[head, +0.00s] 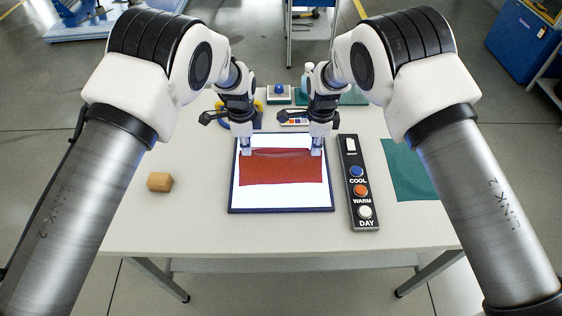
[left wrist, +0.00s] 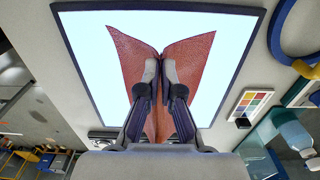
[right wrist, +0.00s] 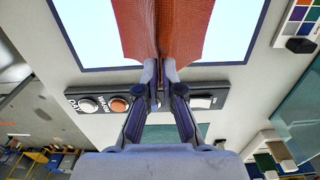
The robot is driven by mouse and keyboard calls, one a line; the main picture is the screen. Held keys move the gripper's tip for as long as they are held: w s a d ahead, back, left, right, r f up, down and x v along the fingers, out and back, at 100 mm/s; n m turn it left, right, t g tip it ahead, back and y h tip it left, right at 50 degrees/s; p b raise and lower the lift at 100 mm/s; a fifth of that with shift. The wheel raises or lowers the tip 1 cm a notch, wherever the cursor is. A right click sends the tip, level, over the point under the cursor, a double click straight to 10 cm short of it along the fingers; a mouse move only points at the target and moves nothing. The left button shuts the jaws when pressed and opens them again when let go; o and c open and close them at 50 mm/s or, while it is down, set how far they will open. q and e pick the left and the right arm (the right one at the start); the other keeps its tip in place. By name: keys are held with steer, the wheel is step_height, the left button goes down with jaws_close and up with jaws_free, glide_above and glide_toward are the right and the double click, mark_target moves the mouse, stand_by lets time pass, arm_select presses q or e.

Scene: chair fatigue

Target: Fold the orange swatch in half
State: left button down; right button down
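The orange swatch (head: 281,168) looks red-orange on the lit white panel (head: 281,199) with a dark blue frame, in the head view. My left gripper (head: 246,151) is at its far left corner and my right gripper (head: 317,151) at its far right corner. In the left wrist view the fingers (left wrist: 161,62) are shut on the swatch (left wrist: 190,58), which bunches into a V at the pinch. In the right wrist view the fingers (right wrist: 159,68) are shut on the swatch (right wrist: 185,30), with a crease running from them. The far edge between the grippers sags slightly. Any folded layer is hidden.
A control strip (head: 358,183) with COOL, WARM and DAY buttons lies right of the panel. A teal cloth (head: 409,172) lies further right, a wooden block (head: 160,182) at left. A color card (head: 294,122) and a blue-button box (head: 279,94) are behind. The table front is clear.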

step_height(320, 180, up, 9)
steer(key=p, duration=0.7)
steer(key=shift+f, duration=0.15)
steer(key=shift+a, duration=0.1)
